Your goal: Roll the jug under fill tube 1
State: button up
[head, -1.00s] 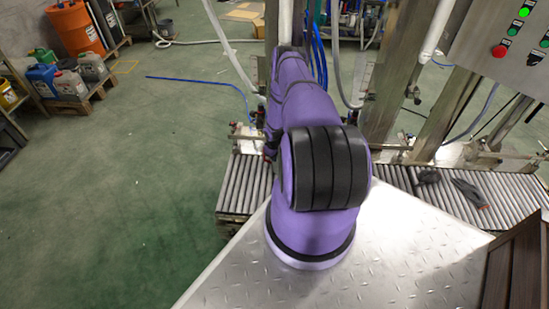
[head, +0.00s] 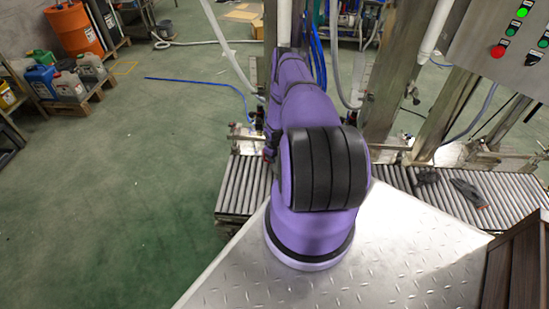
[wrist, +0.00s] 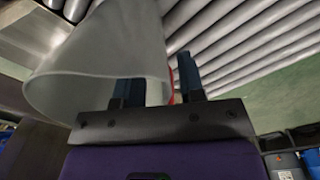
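In the wrist view, a pale translucent jug (wrist: 95,60) fills the upper left, above the roller conveyor. My gripper (wrist: 160,82) has its two dark fingers apart. The left finger overlaps the jug's lower right part and its tip is hidden by the jug. The right finger stands just right of the jug's edge, with a bit of red beside it. A firm grip does not show. In the head view my arm hides the gripper and jug. White tubes hang at the back middle (head: 285,22) and right (head: 436,25); I cannot tell which is fill tube 1.
The roller conveyor (head: 244,186) runs behind a metal tread-plate platform (head: 410,265). Dark gloves (head: 468,193) lie on its right part. Steel posts (head: 390,75) and a control box (head: 500,40) stand at the right. Green floor at left is mostly clear.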

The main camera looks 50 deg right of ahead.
jog(key=shift+r, duration=0.1)
notch_tip(320, 180, up, 11)
jog(key=shift+a+f, duration=0.2)
dwell(0.4)
jog(key=shift+w+r, duration=0.1)
